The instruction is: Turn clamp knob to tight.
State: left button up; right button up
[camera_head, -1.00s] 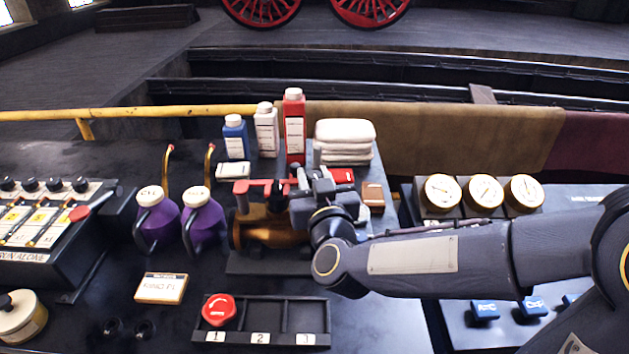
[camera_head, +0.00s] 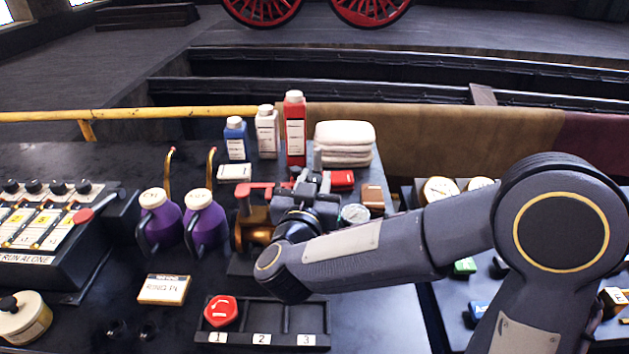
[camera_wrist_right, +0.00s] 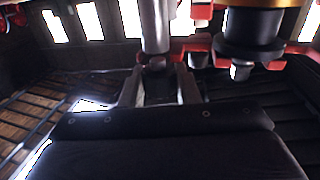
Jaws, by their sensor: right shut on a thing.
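A bronze-coloured valve body (camera_head: 254,228) with red clamp parts (camera_head: 252,188) on top stands on a dark base at the middle of the bench. My right gripper (camera_head: 301,186) reaches over its right side, and the gripper and wrist hide much of it. In the right wrist view my gripper's fingers (camera_wrist_right: 160,88) are shut around the lower end of a silver upright part (camera_wrist_right: 156,25), which seems to be the clamp knob. The grip itself is dark there, and no tight mark is readable. My left gripper is not in view.
Purple oil cans (camera_head: 205,222) stand close left of the valve. Bottles, including a red one (camera_head: 294,130), and folded white cloths (camera_head: 344,143) stand behind. A dial gauge (camera_head: 355,214) lies right of my gripper. A tray (camera_head: 284,320) holding a red knob (camera_head: 220,311) lies in front.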

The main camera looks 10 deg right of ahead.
jog(key=shift+r, duration=0.15)
jog(key=o, duration=0.9)
jog(key=shift+o, duration=0.2)
jog(key=shift+y, duration=0.3)
